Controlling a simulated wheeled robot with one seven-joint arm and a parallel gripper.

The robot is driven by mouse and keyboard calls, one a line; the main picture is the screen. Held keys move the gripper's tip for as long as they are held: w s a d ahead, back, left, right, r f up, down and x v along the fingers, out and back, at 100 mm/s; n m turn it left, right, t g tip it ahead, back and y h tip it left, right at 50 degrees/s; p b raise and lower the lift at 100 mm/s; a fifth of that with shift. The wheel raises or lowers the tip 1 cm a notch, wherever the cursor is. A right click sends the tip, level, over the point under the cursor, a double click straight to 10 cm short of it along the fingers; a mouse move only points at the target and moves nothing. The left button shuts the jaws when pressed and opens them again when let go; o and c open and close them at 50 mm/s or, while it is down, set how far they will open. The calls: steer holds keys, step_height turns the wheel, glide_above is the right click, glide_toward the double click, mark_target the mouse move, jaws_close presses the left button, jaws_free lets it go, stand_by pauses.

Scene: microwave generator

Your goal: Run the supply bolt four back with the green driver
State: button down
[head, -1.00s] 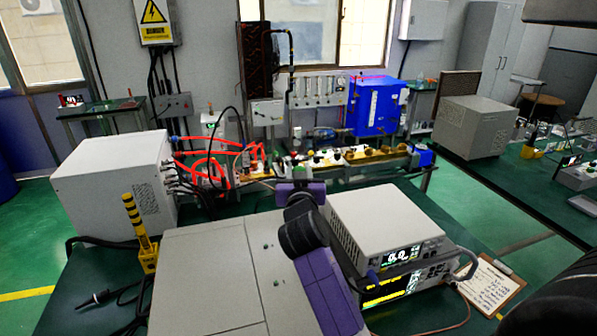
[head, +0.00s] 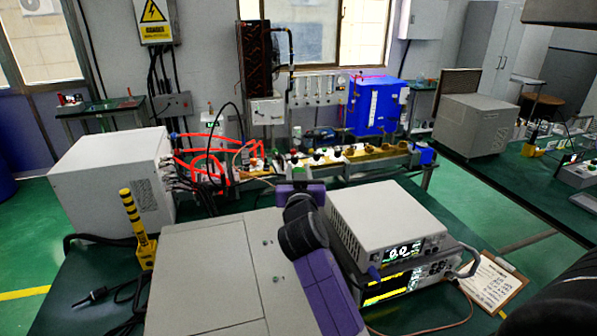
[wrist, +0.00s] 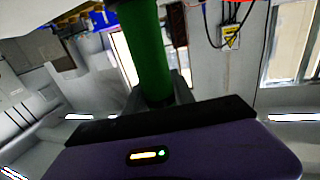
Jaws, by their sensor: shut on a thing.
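In the wrist view, a green handle (wrist: 147,45), the green driver's, stands up between the grey fingers of my gripper (wrist: 158,92), which are shut on it. The driver's tip is out of view. In the head view my dark and purple arm covers the middle foreground, and the gripper and driver cannot be made out. The long white and brass assembly (head: 345,155) lies behind the arm on the bench. Its small fittings are too small to tell which is supply bolt four.
A grey cabinet (head: 112,185) with red hoses (head: 208,165) stands left. A yellow-black signal post (head: 140,228) stands in front of it. Stacked instruments (head: 385,225) and a clipboard (head: 492,283) are right of my arm. A blue box (head: 376,105) stands behind the assembly.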

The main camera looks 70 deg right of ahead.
steer(key=shift+f+b, duration=1.7)
steer(key=shift+f, duration=0.2)
steer(key=shift+f+b, duration=0.85)
stand_by(1.1)
steer(key=shift+r, duration=0.2)
stand_by(0.9)
step_height(320, 180, up, 10)
steer(key=p, duration=0.6)
steer(key=shift+f+p, duration=0.2)
steer(key=shift+p, duration=0.2)
stand_by(0.3)
